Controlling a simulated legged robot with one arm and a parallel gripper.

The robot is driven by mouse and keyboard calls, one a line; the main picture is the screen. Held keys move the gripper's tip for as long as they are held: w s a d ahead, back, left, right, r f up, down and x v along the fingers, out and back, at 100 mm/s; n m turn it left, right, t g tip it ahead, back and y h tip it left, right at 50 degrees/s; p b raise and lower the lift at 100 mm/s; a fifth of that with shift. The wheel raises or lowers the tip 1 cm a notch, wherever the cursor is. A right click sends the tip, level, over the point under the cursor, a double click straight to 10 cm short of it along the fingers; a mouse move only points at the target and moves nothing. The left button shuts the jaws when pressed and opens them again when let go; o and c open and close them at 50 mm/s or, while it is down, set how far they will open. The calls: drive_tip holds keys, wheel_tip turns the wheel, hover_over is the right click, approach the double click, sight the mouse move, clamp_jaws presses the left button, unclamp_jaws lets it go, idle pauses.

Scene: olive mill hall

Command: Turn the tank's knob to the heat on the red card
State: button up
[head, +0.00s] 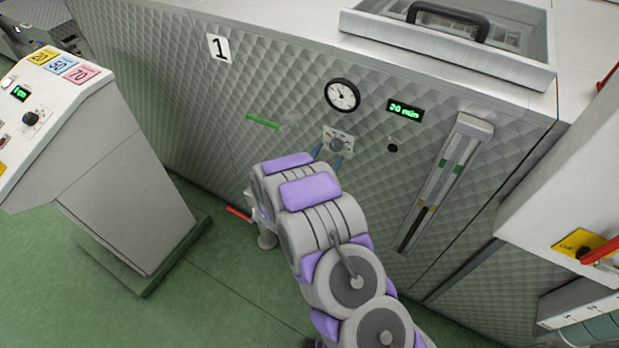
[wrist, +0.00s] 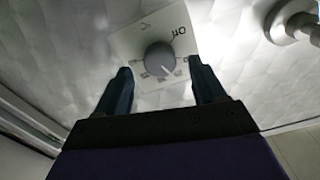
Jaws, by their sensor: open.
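The tank (head: 290,110) has a quilted metal front with a number 1 plate. Its grey knob (head: 336,144) sits on a pale dial plate below the round gauge. In the wrist view the knob (wrist: 160,58) shows whole, with a light pointer mark toward its lower right; the plate's print is too small to read surely. My gripper (head: 329,155) is open at the knob. In the wrist view its two dark fingers stand either side of and below the knob, apart from it. The red card (head: 82,74), reading 70, lies on the sloped console beside yellow and blue cards.
The console (head: 130,180) stands at left. A green handle (head: 263,122) and a red handle (head: 239,214) are left of my arm. A round gauge (head: 342,95) and a "20 min" display (head: 405,110) are above the knob. Green floor is clear between console and tank.

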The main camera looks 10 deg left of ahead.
drive_tip(key=p+v, duration=0.1)
drive_tip(key=v, duration=1.3)
drive_tip(key=shift+s+a, duration=0.15)
drive_tip(key=shift+s, duration=0.05)
